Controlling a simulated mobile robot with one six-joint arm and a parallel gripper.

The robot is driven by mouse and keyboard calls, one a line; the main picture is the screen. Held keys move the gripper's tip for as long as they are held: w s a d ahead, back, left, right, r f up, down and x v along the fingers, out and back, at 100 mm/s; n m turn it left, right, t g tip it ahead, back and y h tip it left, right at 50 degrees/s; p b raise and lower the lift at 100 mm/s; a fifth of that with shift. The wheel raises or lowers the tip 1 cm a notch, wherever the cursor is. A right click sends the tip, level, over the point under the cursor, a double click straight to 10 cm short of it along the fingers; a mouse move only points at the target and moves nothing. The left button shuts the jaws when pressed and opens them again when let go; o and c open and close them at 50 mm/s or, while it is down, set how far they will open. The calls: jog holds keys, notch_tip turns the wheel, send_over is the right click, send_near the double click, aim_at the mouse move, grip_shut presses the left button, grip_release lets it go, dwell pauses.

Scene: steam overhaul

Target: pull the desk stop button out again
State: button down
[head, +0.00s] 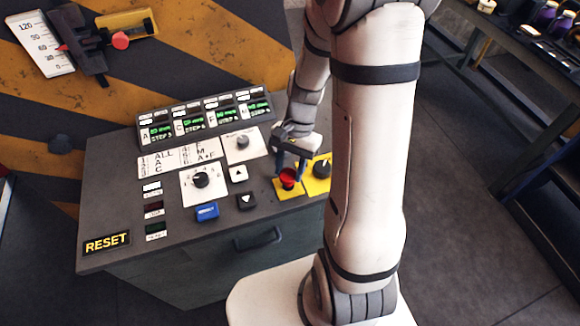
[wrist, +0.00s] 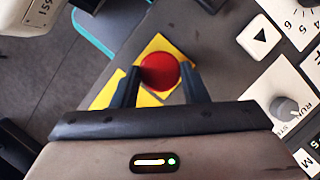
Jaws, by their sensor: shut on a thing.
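The desk stop button (head: 288,178) is a red mushroom head on a yellow plate (head: 290,194) near the right end of the grey control desk. My gripper (head: 289,170) reaches down to it, with a finger on each side. In the wrist view the red button (wrist: 160,71) sits between the two dark fingertips of my gripper (wrist: 159,80), which are shut on its sides. The fingers hide part of the yellow plate (wrist: 157,45). How far out the button stands cannot be told.
A black knob (head: 323,168) on a yellow plate stands close right of the button. Left of it are arrow buttons (head: 246,201), a blue button (head: 207,212) and a dial (head: 201,180). Green displays (head: 205,116) line the desk's back. A drawer handle (head: 257,239) is on the front.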

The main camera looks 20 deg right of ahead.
jog(key=shift+w+r, duration=0.1)
jog(key=c, duration=0.8)
grip_release()
jog(key=shift+c, duration=0.2)
jog(key=v, duration=0.7)
jog(key=shift+r+b, duration=0.35)
jog(key=shift+b, duration=0.05)
jog(key=shift+d, duration=0.15)
notch_tip(320, 180, up, 6)
jog(key=n+t+h, duration=0.2)
jog(key=n+t, duration=0.1)
jog(key=n, duration=0.1)
send_over(294, 178)
jog(key=s+a+r+n+t+h, duration=0.1)
jog(key=s+r+n+t, duration=0.2)
jog(key=s+r+n, duration=0.1)
jog(key=shift+s+r+n+t, duration=0.25)
jog(key=shift+s+n, duration=0.25)
jog(key=shift+s, duration=0.4)
